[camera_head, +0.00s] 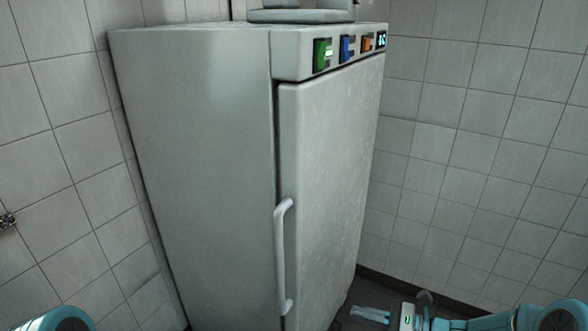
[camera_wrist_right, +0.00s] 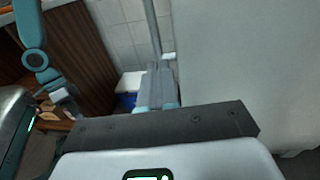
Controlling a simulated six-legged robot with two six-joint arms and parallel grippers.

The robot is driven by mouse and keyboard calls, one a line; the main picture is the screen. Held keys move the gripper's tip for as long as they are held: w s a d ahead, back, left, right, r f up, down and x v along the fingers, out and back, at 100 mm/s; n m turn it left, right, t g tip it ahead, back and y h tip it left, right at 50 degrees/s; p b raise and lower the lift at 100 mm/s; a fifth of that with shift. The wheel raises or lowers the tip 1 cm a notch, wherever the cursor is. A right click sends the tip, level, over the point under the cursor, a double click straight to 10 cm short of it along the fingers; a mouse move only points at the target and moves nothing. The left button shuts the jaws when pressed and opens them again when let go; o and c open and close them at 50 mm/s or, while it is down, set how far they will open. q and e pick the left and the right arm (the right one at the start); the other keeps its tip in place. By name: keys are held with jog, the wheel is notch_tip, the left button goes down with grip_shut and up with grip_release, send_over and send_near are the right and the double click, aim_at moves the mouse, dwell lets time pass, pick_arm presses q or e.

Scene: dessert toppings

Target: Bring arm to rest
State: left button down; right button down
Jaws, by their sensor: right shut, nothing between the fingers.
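My right gripper (camera_head: 370,314) is low in the head view, right of the fridge's front. Its light fingers lie together and hold nothing. In the right wrist view the closed fingers (camera_wrist_right: 156,88) point away from the camera, beside a large pale surface. I cannot tell whether that gripper is open. In the head view only a teal link of mine shows at the bottom left.
A tall grey fridge (camera_head: 205,150) stands in a tiled corner, its door (camera_head: 330,170) shut, with a white handle (camera_head: 283,255). Colored buttons line its top. A brown wooden panel (camera_wrist_right: 85,45) and a blue and white object (camera_wrist_right: 128,95) show in the wrist view.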

jog(key=s+a+f+n+g+h, duration=0.2)
jog(key=s+f+n+g+h, duration=0.2)
jog(key=s+f+n+h, duration=0.55)
jog(key=s+a+f+n+g+h, duration=0.25)
jog(key=s+f+n+g, duration=0.35)
jog(key=s+f, duration=0.75)
notch_tip(320, 180, up, 15)
jog(key=a+n+t+p, duration=0.2)
jog(key=n+p, duration=0.3)
jog(key=p, duration=0.8)
jog(key=shift+s+f+n+t+p, duration=0.2)
jog(key=shift+n+t+p, duration=0.15)
jog(key=shift+t, duration=0.15)
jog(key=shift+f, duration=0.1)
